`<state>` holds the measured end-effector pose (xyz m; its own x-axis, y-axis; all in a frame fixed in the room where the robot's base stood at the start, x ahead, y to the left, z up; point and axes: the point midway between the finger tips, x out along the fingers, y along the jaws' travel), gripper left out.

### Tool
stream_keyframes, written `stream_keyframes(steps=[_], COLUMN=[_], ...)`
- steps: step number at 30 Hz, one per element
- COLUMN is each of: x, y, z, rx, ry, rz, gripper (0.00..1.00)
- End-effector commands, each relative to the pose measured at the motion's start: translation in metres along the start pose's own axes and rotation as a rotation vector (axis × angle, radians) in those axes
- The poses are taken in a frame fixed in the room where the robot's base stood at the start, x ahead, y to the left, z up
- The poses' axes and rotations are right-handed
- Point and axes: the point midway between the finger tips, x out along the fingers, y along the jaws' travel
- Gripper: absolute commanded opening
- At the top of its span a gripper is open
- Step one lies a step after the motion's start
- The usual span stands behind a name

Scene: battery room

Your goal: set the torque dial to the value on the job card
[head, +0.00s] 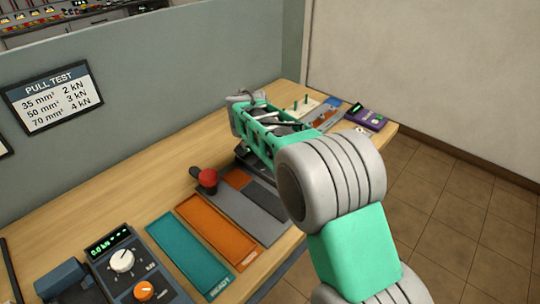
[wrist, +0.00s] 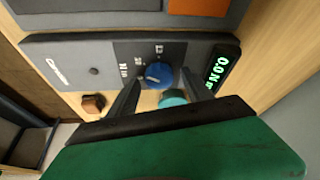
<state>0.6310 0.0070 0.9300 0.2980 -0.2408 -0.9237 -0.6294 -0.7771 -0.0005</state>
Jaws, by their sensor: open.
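The torque dial (wrist: 158,74) is a blue knob on a grey panel (wrist: 70,64) in the wrist view. Small marks stand around it, too small to read surely; its pointer setting is unclear. The lit display (wrist: 220,72) at the panel's right end reads 0.0 N·m. My gripper (wrist: 160,80) is open, with one finger on either side of the dial in the picture; I cannot tell whether they touch it. A teal round part (wrist: 173,98) shows between the fingers. In the head view my arm hides most of this panel. I see no torque job card.
A PULL TEST card (head: 55,96) hangs on the grey partition. On the bench are a red-knobbed lever (head: 207,178), orange (head: 217,230) and teal (head: 187,252) trays, and a kN meter (head: 125,262). A purple device (head: 367,118) stands at the far right. Bare wood lies along the partition.

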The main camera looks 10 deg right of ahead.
Motion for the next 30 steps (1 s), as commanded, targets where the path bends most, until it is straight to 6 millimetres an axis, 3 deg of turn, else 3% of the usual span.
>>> stream_keyframes(steps=[5,15,30], x=[-0.012,-0.073,-0.082], y=[-0.001,-0.001,0.005], z=[-0.001,0.000,0.001], rx=[0.000,-0.001,-0.013], ry=[0.002,0.001,-0.002], rz=[-0.002,-0.001,-0.004], gripper=[0.59,0.59,0.59])
